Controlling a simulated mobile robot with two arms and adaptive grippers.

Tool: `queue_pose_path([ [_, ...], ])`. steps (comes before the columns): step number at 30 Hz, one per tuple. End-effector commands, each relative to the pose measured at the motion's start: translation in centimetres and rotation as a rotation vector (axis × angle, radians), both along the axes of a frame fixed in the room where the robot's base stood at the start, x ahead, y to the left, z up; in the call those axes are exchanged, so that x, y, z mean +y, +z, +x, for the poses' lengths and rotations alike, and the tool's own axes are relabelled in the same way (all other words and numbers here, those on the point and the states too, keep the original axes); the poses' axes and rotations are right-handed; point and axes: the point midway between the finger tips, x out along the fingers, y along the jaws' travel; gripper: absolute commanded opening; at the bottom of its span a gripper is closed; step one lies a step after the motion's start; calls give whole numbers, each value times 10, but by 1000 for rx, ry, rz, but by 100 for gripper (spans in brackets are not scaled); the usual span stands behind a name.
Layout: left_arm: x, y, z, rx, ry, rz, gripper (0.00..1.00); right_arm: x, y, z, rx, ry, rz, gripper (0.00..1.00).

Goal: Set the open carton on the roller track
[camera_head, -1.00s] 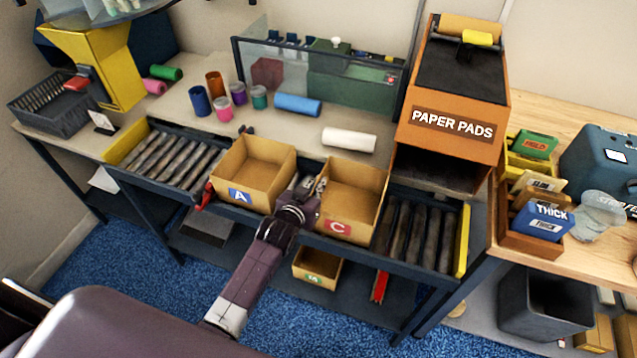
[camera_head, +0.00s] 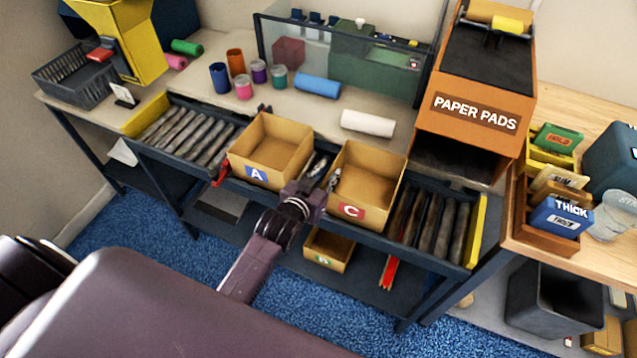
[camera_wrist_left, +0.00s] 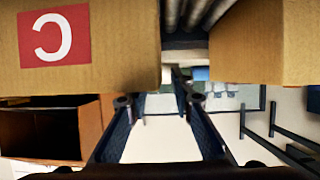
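Open carton A (camera_head: 270,152), with a blue label, and open carton C (camera_head: 365,187), with a red label, stand upright on the roller track (camera_head: 430,222). Both look empty. A smaller open carton (camera_head: 328,249) with a green label sits on the lower shelf under the track. My left gripper (camera_head: 320,172) is at the front of the gap between A and C. In the left wrist view its fingers (camera_wrist_left: 155,100) are apart with nothing between them, and carton C (camera_wrist_left: 120,50) shows close by. My right gripper is not in view.
The paper pads dispenser (camera_head: 475,110) stands behind the track at right. Track rollers (camera_head: 190,133) are bare at left and right of the cartons. Jars and rolls (camera_head: 318,85) lie on the bench behind. A red object (camera_head: 390,271) is on the lower shelf; a dark bin (camera_head: 550,305) stands at right.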

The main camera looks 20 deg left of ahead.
Motion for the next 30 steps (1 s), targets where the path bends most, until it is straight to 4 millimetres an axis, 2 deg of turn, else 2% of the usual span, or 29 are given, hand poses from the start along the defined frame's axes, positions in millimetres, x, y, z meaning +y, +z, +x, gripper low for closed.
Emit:
queue_pose_path([
  [6, 2, 14, -36, 1, 0, 0, 22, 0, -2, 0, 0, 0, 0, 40],
  [12, 3, 22, -55, 0, 0, 1, 22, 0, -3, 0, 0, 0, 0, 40],
  [30, 3, 25, -60, 0, 0, 1, 22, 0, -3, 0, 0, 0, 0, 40],
])
